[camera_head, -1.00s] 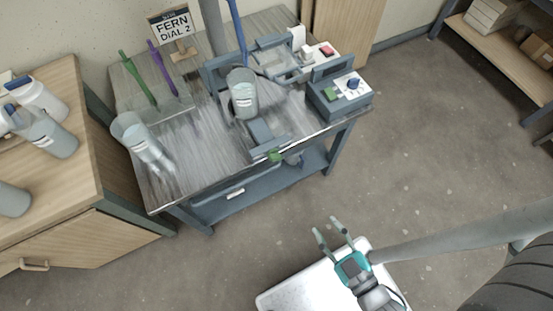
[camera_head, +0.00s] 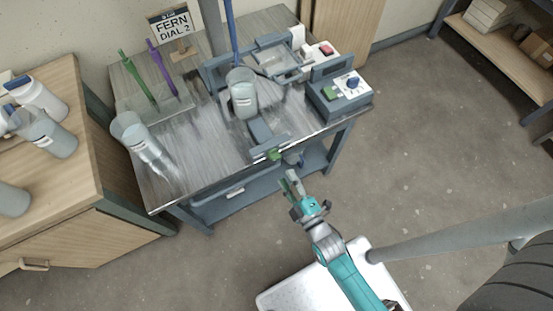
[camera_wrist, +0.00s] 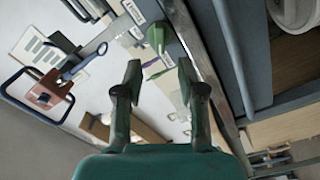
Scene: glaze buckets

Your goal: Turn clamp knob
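A small green knob (camera_head: 273,155) sits at the front edge of the work table (camera_head: 205,175), below a dark grey clamp block (camera_head: 262,132). My gripper (camera_head: 289,179) is in front of and below that edge, apart from the knob, pointing toward the table. In the wrist view my gripper (camera_wrist: 160,70) has its two fingers spread with nothing between them. A green tapered piece (camera_wrist: 156,38) shows beyond the fingertips there, looking like the knob. A translucent bucket (camera_head: 242,93) stands behind the clamp block.
A control box (camera_head: 340,93) with a blue dial and green button stands at the table's right. A tilted clear container (camera_head: 140,138) is at the left. A wooden cabinet (camera_head: 85,190) stands left.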

